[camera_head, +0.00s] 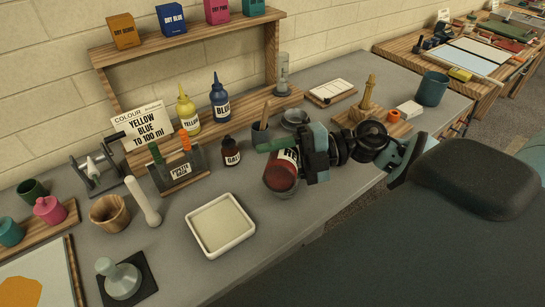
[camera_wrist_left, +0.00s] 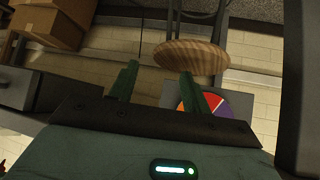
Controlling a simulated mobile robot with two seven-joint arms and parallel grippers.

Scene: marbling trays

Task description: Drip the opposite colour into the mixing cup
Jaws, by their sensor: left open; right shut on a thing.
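My right gripper (camera_head: 285,150) is shut on a red bottle (camera_head: 288,158) whose white label is partly covered by the fingers. The bottle is right above a round clear vessel (camera_head: 278,187), which looks like the mixing cup and shows red inside its outline. I cannot tell whether a drop is falling or whether bottle and cup touch. A card (camera_head: 145,124) reads yellow, blue, to 100 ml. The yellow bottle (camera_head: 187,115) and blue bottle (camera_head: 219,103) stand upright at the shelf. My left gripper (camera_wrist_left: 157,85) is open and empty in the left wrist view, away from the bench.
A brown gall bottle (camera_head: 231,153) and a grey pot (camera_head: 260,135) stand left of the red bottle. A pale tray (camera_head: 249,236) lies in front. The left wrist view shows a wooden round seat (camera_wrist_left: 190,57), a colour wheel (camera_wrist_left: 213,103) and cardboard boxes (camera_wrist_left: 48,28).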

